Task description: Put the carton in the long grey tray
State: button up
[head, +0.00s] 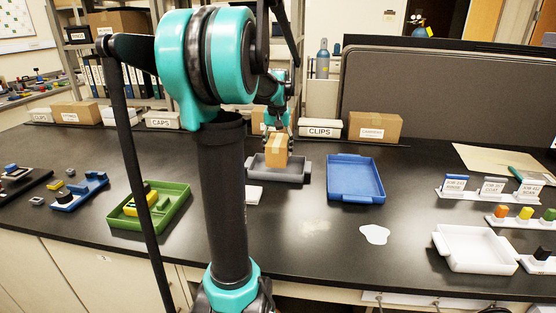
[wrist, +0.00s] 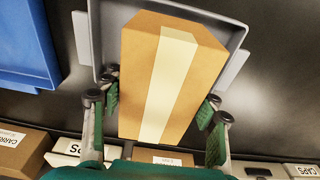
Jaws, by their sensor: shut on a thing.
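The carton (head: 276,150) is a brown box with a pale tape strip. My gripper (head: 279,129) is shut on it from above. In the wrist view the carton (wrist: 172,80) fills the space between the two green-padded fingers of my gripper (wrist: 160,112). The long grey tray (head: 297,172) lies on the dark bench, with the carton over its left and middle part in the head view. The tray's rim (wrist: 84,40) shows around the carton in the wrist view. I cannot tell whether the carton touches the tray floor, as it hides much of it.
A blue tray (head: 354,178) is right of the grey one, and a green tray (head: 176,216) holding a yellow item is front left. A white tray (head: 474,249) is front right.

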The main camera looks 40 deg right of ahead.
jog(key=shift+f, duration=2.15)
jog(key=o, duration=1.7)
jog(key=shift+f, duration=0.1)
jog(key=r, duration=0.8)
jog(key=s+a+r, duration=0.1)
jog(key=r, duration=0.3)
jog(key=shift+a+r, duration=0.1)
